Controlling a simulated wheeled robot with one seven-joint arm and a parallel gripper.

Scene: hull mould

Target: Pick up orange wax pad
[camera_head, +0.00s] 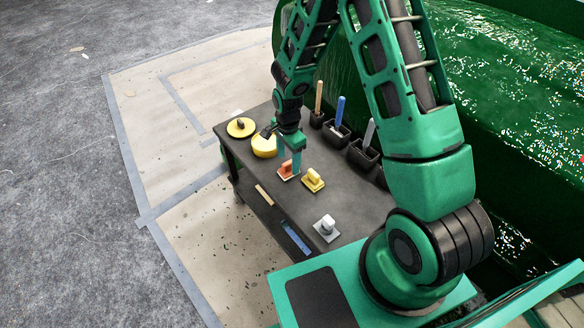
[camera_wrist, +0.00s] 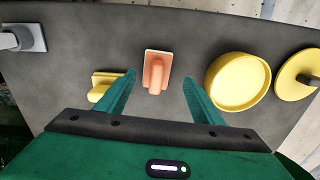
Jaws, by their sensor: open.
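The orange wax pad (camera_head: 286,169) lies on the dark tabletop, a flat base with an upright handle. In the wrist view the orange wax pad (camera_wrist: 157,72) sits between and just beyond the two green fingertips. My gripper (camera_head: 294,160) hangs over the table right at the pad and partly hides it in the head view. In the wrist view my gripper (camera_wrist: 159,78) is open, with nothing between its fingers. I cannot tell the exact height of the fingertips over the pad.
A yellow pad (camera_head: 313,180) lies close beside the orange one. A grey-white pad (camera_head: 327,228) is farther off. A yellow tub (camera_head: 264,145) and its yellow lid (camera_head: 241,127) stand at the other side. Black holders (camera_head: 364,153) with tools line the table edge by the green hull mould (camera_head: 500,75).

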